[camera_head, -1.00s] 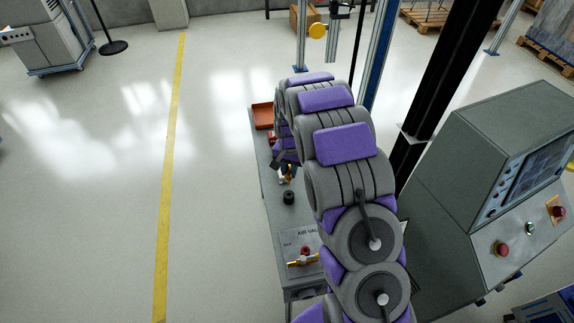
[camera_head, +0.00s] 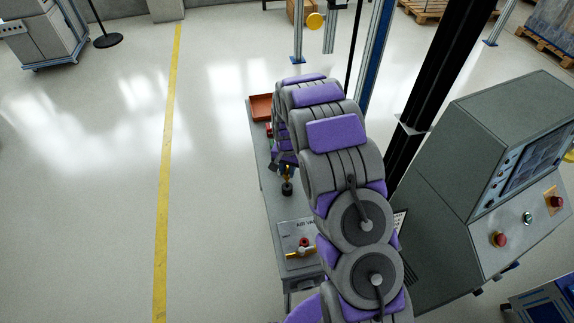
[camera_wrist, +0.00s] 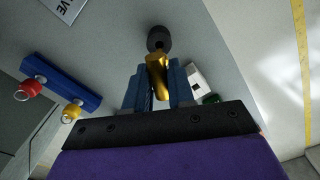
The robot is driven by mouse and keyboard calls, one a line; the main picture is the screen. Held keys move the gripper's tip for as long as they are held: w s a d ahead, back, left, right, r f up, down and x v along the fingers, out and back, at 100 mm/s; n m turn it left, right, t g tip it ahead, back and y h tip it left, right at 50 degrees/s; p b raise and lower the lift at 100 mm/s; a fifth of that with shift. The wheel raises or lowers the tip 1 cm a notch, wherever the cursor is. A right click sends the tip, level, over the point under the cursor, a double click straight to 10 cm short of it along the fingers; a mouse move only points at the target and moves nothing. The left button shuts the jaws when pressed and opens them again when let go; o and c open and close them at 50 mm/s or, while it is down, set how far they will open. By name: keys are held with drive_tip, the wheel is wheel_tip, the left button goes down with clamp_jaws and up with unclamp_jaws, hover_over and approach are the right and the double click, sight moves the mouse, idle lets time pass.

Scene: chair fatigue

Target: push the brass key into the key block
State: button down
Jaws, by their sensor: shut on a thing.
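The brass key (camera_wrist: 157,66) is held between the blue fingers of my gripper (camera_wrist: 157,84) in the wrist view, and its far end points away from the fingers. A dark round block (camera_wrist: 158,38), likely the key block, is at the key's far end. The key overlaps its edge in the picture. I cannot tell whether the key touches it or has entered it. In the head view the same dark block (camera_head: 287,188) stands on the grey bench, with the brass key (camera_head: 288,173) just beyond it. My arm hides most of the gripper there.
A pale block (camera_wrist: 198,78) with a small dark opening and a green part are close beside the right finger. A blue bar (camera_wrist: 62,84) with red and yellow fittings lies left.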

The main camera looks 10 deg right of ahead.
sight(288, 178)
drive_tip(key=shift+f, duration=0.55)
drive_tip(key=shift+f, duration=2)
idle(1.6)
drive_tip(key=c, duration=0.9)
unclamp_jaws()
drive_tip(key=shift+r, duration=0.1)
wheel_tip(288, 178, up, 17)
drive_tip(key=shift+r+p, duration=0.1)
drive_tip(key=shift+p, duration=0.7)
